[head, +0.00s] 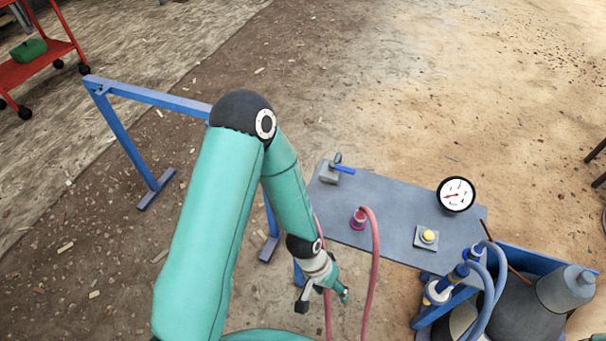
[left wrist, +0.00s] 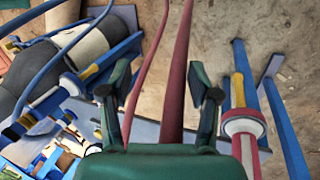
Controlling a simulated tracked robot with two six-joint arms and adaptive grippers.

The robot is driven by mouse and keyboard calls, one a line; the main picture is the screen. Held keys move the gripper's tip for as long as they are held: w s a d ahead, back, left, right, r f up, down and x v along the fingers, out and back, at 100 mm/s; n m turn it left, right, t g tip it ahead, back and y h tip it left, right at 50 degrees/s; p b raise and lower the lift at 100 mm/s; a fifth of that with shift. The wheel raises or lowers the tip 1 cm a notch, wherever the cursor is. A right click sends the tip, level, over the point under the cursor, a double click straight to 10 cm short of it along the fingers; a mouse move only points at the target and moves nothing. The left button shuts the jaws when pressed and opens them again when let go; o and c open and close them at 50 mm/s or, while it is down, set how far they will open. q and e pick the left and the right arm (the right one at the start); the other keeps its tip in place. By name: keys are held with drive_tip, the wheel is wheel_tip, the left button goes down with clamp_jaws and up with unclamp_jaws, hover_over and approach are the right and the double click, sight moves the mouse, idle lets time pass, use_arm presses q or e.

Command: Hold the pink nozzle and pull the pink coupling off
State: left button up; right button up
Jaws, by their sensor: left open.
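A pink fitting (head: 358,219) stands at the near edge of the grey panel (head: 395,205) in the head view. A pink hose (head: 375,260) arches from it down toward me. I cannot tell nozzle from coupling there. My left gripper (head: 322,298) is open, below and left of the fitting and apart from it. In the left wrist view, pink hoses (left wrist: 177,70) pass across the space between the open fingers (left wrist: 158,85); whether they touch is unclear. My right gripper is out of view.
A gauge (head: 456,195), a yellow button (head: 429,236) and a blue-handled valve (head: 335,170) sit on the panel. Blue hoses (head: 490,290) and fittings stand to the right. A blue frame (head: 150,95) stands at left behind my arm. Open ground lies beyond the panel.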

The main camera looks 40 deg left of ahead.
use_arm(q)
drive_tip(key=w+a+r+b, duration=0.2)
drive_tip(key=w+a+r, duration=0.1)
drive_tip(key=w+r, duration=0.3)
drive_tip(key=w+a+r+y+b, duration=0.1)
drive_tip(key=w+a+r+y, duration=0.1)
drive_tip(key=a+r, duration=0.6)
drive_tip(key=w+a+r+y+b, duration=0.15)
drive_tip(key=a+r, duration=0.25)
drive_tip(key=r, duration=0.8)
drive_tip(key=shift+y, duration=0.25)
drive_tip(key=f, duration=1.7)
drive_tip(key=shift+w+d+b, duration=0.1)
drive_tip(key=shift+d+b, duration=0.2)
drive_tip(key=c, duration=1.1)
drive_tip(key=o, duration=1.1)
drive_tip(key=shift+w+r, duration=0.1)
